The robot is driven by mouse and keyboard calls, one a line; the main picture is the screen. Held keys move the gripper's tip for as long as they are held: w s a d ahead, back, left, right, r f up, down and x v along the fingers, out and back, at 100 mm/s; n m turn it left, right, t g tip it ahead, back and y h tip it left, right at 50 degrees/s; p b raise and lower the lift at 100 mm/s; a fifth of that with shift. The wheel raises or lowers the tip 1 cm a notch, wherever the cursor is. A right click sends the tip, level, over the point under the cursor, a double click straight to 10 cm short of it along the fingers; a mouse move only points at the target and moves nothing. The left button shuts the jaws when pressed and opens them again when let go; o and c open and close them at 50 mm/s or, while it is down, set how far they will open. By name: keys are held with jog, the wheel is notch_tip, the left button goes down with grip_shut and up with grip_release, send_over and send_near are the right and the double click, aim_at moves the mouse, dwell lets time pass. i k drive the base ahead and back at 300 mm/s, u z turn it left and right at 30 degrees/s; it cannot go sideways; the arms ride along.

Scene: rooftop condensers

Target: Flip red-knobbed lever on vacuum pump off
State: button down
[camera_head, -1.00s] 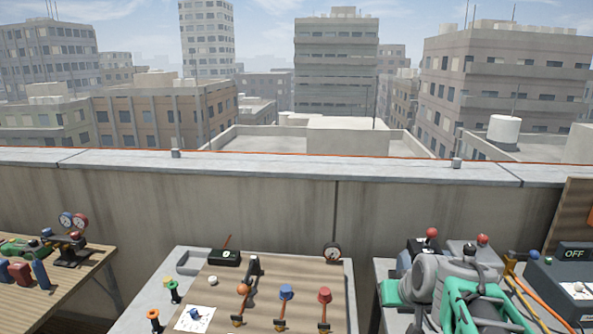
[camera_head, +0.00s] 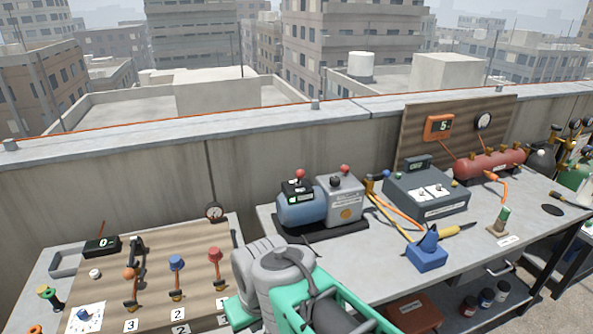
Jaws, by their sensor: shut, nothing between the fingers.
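The vacuum pump (camera_head: 300,207) stands on the grey bench right of centre, a blue cylinder joined to a grey box on a black base. A red knob (camera_head: 300,174) stands up over its blue part, and a second red knob (camera_head: 344,168) is on top of the grey box. A black knob (camera_head: 335,181) sits between them. Which way each lever is thrown is too small to tell. My grey and green arm is folded at the bottom centre, in front of the pump and apart from it. My gripper's fingers do not show.
Right of the pump are hoses, a dark grey box (camera_head: 425,190) with a display, a blue clamp-like block (camera_head: 427,252) and a red tank (camera_head: 490,165). A wooden board with coloured levers (camera_head: 175,275) lies to the left. A concrete parapet (camera_head: 130,190) runs behind.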

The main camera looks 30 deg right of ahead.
aim_at(300, 173)
jog(key=u, duration=2.3)
jog(key=k, duration=0.9)
jog(key=z, duration=1.05)
jog(key=i, duration=0.5)
jog(key=z, duration=0.05)
